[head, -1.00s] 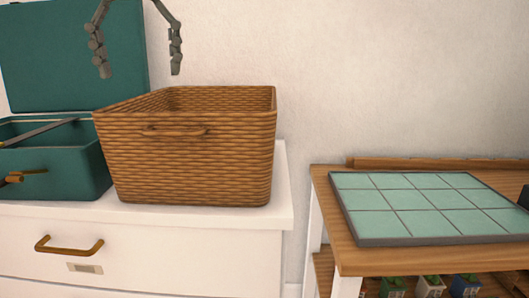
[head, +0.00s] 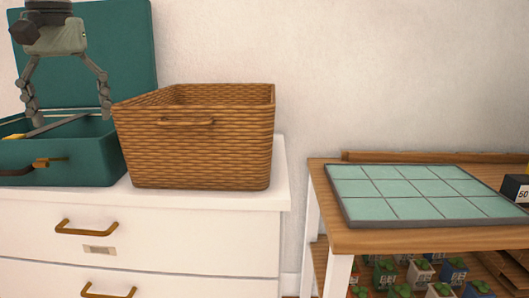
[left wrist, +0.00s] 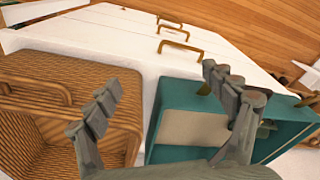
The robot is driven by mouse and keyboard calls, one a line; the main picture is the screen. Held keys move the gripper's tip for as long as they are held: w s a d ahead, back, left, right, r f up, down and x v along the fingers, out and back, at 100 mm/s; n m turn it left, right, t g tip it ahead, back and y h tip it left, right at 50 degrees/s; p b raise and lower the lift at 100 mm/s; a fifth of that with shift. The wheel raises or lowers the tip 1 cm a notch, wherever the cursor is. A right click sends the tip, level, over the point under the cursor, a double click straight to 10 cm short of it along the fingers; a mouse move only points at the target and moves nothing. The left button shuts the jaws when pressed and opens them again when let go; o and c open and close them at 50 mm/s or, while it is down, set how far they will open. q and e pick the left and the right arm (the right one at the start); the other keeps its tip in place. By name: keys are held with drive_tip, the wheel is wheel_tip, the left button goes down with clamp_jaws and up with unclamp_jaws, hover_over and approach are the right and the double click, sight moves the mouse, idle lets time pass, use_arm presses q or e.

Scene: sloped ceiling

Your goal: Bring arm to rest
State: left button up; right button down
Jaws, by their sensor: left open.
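My left gripper (head: 68,112) is open and appears empty, with its fingers pointing down. In the head view it is in front of the raised lid of the teal case (head: 115,55), over the case's left part. In the left wrist view my left gripper (left wrist: 165,105) has its fingers wide apart, with the wicker basket (left wrist: 65,110) to the left and the teal case (left wrist: 165,152) to the right. The basket (head: 195,150) stands upright right of the case; its inside is mostly hidden in the head view. My right gripper is out of view.
The case and basket stand on a white drawer cabinet (head: 200,235) with brass handles. To the right, a wooden shelf table (head: 350,240) bears a green tiled board (head: 410,190). Several small potted plants (head: 420,272) sit on its lower shelf. The wall space above the table is clear.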

use_arm(q)
drive_tip(key=s+d+f+m, duration=0.1)
drive_tip(key=s+d+f, duration=0.1)
drive_tip(key=f, duration=0.8)
drive_tip(key=s+d+f+m, duration=0.1)
drive_tip(key=d+f, duration=0.4)
drive_tip(key=f, duration=0.5)
drive_tip(key=s+d+f+m, duration=0.1)
drive_tip(key=d+f, duration=0.3)
drive_tip(key=f, duration=0.6)
drive_tip(key=shift+s+d+f+m+b, duration=0.2)
drive_tip(key=shift+s+m+b, duration=0.15)
drive_tip(key=shift+s, duration=0.5)
